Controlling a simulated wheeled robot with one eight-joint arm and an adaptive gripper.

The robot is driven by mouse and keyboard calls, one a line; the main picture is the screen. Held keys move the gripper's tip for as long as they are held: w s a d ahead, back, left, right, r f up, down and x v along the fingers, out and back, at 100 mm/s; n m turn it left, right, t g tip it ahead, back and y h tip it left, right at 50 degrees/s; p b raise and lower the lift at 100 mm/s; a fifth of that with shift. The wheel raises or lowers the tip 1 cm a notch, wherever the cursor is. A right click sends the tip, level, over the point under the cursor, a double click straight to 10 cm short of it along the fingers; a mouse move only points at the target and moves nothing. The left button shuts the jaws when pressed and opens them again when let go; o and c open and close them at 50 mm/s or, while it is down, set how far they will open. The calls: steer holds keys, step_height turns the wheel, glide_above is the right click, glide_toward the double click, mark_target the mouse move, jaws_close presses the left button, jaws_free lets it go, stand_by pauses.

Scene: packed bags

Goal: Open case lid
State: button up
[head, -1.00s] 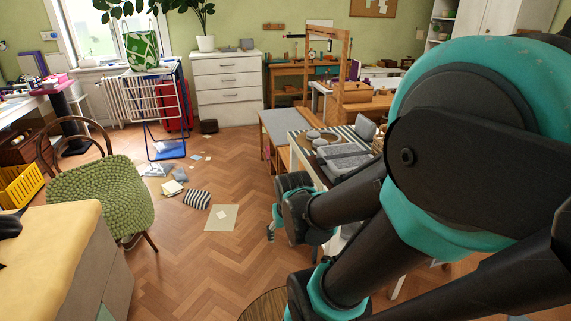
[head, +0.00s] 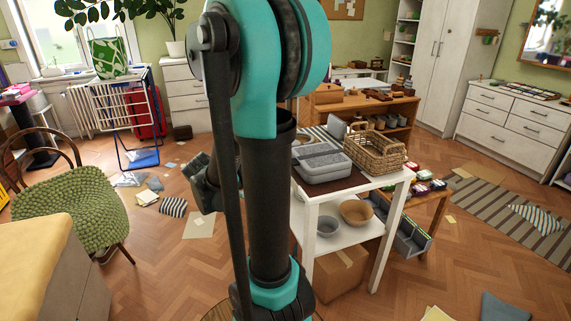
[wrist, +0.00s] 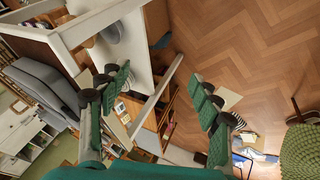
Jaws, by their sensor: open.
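The grey case (head: 320,162) rests on the top of a white table (head: 395,178), just right of my arm in the head view. Its lid looks shut. In the wrist view, a grey body that looks like the case (wrist: 42,88) shows at the left, seen at a steep tilt. My gripper (wrist: 162,95) is open, with its two green-padded fingers wide apart and nothing between them. It is apart from the case, beside the table. In the head view my arm hides most of the gripper.
A wicker basket (head: 375,152) stands close right of the case. Bowls (head: 356,212) sit on the table's lower shelf, with a cardboard box (head: 340,272) below. A green chair (head: 72,205) stands left. Papers and cloths lie on the wooden floor between.

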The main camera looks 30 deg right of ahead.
steer(key=w+d+r+m+g+h, duration=0.2)
steer(key=w+d+m+g+h, duration=0.1)
steer(key=w+d+m+h, duration=0.35)
steer(key=w+d+r+m+g+h, duration=0.25)
steer(key=w+m+h, duration=0.25)
steer(key=w+m, duration=0.35)
steer(key=shift+g, duration=0.25)
steer(key=x, duration=1.7)
steer(key=shift+s+d+f, duration=0.1)
steer(key=shift+s+d, duration=0.15)
steer(key=shift+s, duration=0.05)
steer(key=shift+c, duration=0.4)
steer(key=shift+m, duration=0.3)
jaws_close()
